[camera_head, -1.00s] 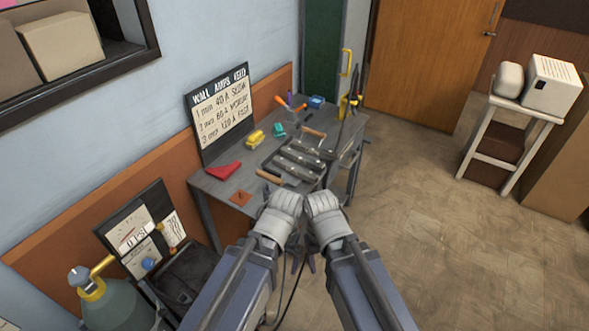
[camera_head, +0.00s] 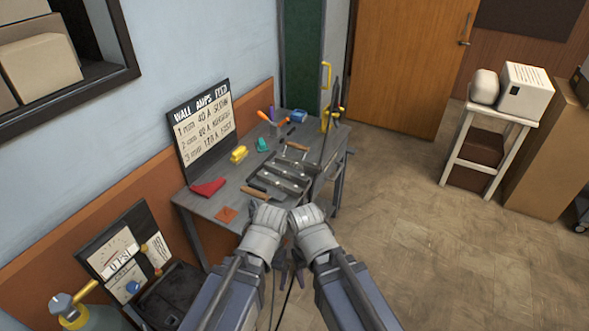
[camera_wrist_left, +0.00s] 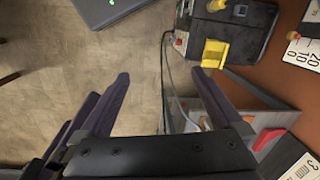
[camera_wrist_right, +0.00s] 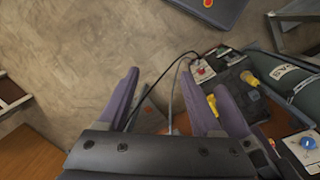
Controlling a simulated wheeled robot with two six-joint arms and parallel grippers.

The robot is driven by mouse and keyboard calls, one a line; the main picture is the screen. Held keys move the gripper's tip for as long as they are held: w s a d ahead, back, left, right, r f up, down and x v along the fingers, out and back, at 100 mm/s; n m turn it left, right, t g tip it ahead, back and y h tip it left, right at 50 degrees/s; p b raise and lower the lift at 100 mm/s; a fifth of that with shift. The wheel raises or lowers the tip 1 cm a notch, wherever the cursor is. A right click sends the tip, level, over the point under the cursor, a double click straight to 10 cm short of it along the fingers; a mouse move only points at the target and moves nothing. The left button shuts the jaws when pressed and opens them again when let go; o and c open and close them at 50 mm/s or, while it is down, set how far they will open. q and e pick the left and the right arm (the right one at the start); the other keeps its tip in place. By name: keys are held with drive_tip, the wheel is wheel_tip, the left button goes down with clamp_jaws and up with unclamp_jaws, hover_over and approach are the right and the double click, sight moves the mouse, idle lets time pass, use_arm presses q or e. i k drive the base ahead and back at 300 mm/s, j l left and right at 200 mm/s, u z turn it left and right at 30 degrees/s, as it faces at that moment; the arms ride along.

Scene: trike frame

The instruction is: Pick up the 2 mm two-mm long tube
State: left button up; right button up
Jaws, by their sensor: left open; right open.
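A dark tray (camera_head: 265,187) with wooden handles lies on the grey workbench (camera_head: 208,204) in the head view. Several grey bar-like pieces (camera_head: 285,171) lie in it; I cannot tell whether any is the 2 mm long tube. My left gripper (camera_wrist_left: 161,78) is open and empty in the left wrist view, above the floor. My right gripper (camera_wrist_right: 164,72) is open and empty in the right wrist view, also above the floor. In the head view both grippers hang close together in front of the bench, apart from the tray, their fingers mostly hidden by my wrists.
A settings board (camera_head: 203,128) stands at the bench's wall side. A red cloth (camera_head: 208,187), a yellow item (camera_head: 239,154) and a blue box (camera_head: 299,116) lie on the bench. A gauge panel (camera_head: 126,255) stands at left. The floor (camera_head: 430,230) right of the bench is clear.

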sight(282, 160)
drive_tip(key=i+l, duration=0.3)
drive_tip(key=l, duration=0.2)
drive_tip(key=i+l+z, duration=0.15)
drive_tip(key=i+l, duration=0.15)
drive_tip(key=l, duration=0.2)
drive_tip(key=i+z, duration=0.1)
drive_tip(key=i, duration=0.55)
drive_tip(key=i+j, duration=0.15)
drive_tip(key=j, duration=0.2)
drive_tip(key=i+j+z, duration=0.1)
drive_tip(key=j, duration=0.25)
